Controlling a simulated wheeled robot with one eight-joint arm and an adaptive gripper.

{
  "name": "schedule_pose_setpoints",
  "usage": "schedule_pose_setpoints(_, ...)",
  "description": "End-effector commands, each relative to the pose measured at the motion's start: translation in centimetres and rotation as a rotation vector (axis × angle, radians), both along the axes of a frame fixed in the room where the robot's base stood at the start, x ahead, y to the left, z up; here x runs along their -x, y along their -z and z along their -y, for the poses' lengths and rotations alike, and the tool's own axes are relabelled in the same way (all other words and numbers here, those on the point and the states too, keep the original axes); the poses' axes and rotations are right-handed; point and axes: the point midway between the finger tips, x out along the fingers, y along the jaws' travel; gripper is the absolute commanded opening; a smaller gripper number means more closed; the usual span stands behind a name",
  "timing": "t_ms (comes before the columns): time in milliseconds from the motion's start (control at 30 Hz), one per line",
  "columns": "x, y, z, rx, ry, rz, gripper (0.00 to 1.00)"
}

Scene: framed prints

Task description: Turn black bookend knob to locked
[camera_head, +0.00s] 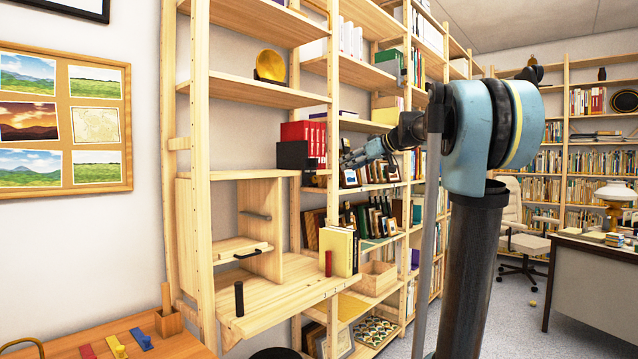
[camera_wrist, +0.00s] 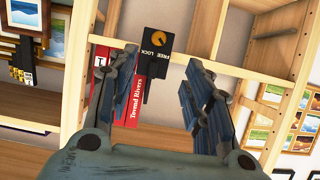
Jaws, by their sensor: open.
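The black bookend (camera_head: 291,155) stands on a shelf at the left end of the red binders. In the wrist view the bookend (camera_wrist: 148,62) shows a dark panel printed FREE and LOCK. A round orange-gold knob (camera_wrist: 156,39) with a dark notch sits on that panel. I cannot tell which word the knob points to. My gripper (camera_head: 352,160) is at the right of the bookend in the head view, in front of the shelves. In the wrist view my gripper (camera_wrist: 158,72) is open and empty, its fingers on either side of the panel and apart from the knob.
Red binders (camera_head: 303,132) stand against the bookend; one red spine (camera_wrist: 135,102) shows between my fingers. Framed pictures (camera_head: 350,177) fill the shelf nearby. Yellow books (camera_head: 337,250) stand on a lower board.

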Motion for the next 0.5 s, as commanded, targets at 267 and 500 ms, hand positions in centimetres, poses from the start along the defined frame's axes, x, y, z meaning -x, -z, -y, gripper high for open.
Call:
schedule_pose_setpoints(267, -1.7, 0.7, -2.0, -0.002, -0.004, 0.007, 0.46)
schedule_pose_setpoints(500, -4.1, 2.4, -5.1, -0.002, -0.004, 0.007, 0.46)
